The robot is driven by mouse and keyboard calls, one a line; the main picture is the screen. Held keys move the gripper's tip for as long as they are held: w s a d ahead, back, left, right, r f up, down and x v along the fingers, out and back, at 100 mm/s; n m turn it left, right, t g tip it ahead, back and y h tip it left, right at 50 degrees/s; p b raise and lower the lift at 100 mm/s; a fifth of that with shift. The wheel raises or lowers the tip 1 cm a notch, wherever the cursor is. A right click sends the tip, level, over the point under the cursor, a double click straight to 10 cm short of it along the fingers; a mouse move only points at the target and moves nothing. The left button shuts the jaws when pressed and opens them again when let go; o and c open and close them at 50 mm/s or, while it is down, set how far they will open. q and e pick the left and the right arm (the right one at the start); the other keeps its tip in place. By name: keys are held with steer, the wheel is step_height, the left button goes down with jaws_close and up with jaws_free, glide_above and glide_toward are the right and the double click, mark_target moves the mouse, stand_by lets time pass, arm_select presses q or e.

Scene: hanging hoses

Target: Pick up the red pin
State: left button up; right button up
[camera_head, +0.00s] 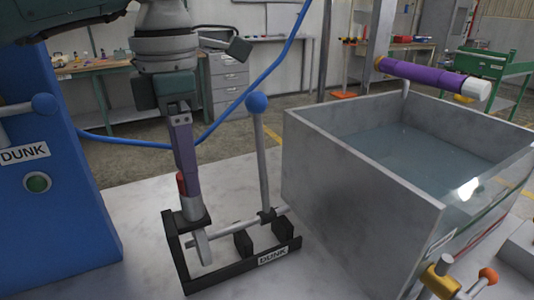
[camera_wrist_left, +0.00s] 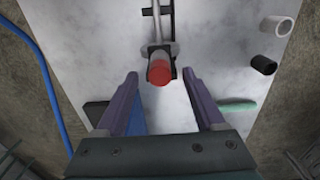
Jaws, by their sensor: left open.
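The red pin (camera_wrist_left: 159,72) shows in the left wrist view as a round red end on a grey mount, just ahead of the fingertips and in the gap between them. In the left wrist view my left gripper (camera_wrist_left: 161,78) is open, a finger to each side, and empty. The fingers hide part of the pin in the head view. My right gripper is not in view.
A lever with a blue ball (camera_head: 257,103) rises from the fixture, right of my gripper. A water tank (camera_head: 350,190) stands at right, with a purple tube (camera_head: 425,78) above it. A blue cabinet (camera_head: 60,200) is at left. The white tabletop (camera_head: 135,225) between is bare.

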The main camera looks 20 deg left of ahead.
arm_select(q)
steer(key=shift+f, duration=0.45)
steer(key=shift+c, duration=0.2)
jaws_close()
